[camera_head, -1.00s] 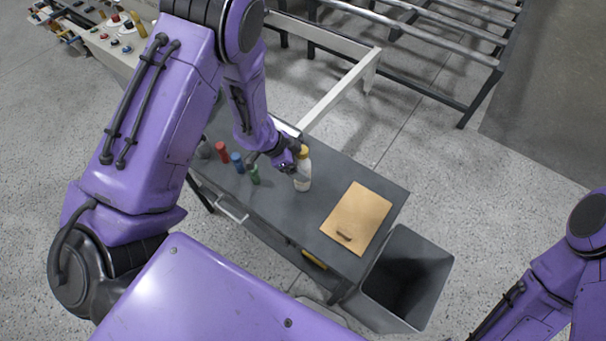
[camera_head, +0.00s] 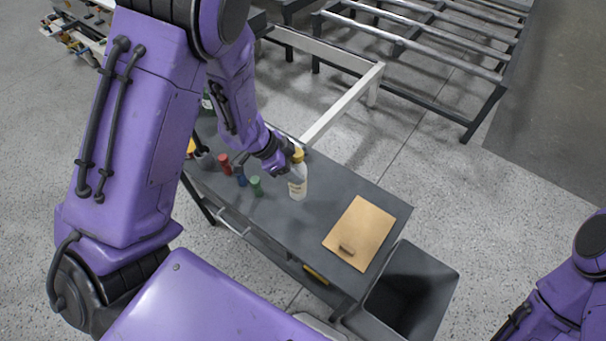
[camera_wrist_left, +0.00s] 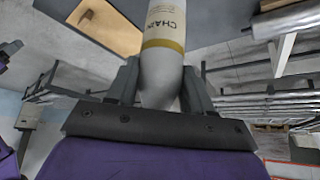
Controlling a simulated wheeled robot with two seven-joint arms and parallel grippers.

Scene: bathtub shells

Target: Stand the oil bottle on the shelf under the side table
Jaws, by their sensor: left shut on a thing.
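The oil bottle (camera_head: 298,186) is pale with a yellow cap and upright over the dark grey side table (camera_head: 330,205). My left gripper (camera_head: 292,160) is shut on it near the top. In the left wrist view the bottle (camera_wrist_left: 163,60) sits between both fingers, with a yellow band and dark lettering on its label. I cannot tell whether its base touches the tabletop. The shelf under the side table (camera_head: 290,265) shows only as a dark gap below the front edge; a yellow item (camera_head: 316,274) is there. My right gripper is out of view.
Small red (camera_head: 224,164), blue (camera_head: 240,180) and green (camera_head: 256,186) items stand left of the bottle. A tan board (camera_head: 362,228) with a small brown object lies at the table's right. A grey bin (camera_head: 432,275) stands beside that end. A metal rack frame (camera_head: 420,60) is behind.

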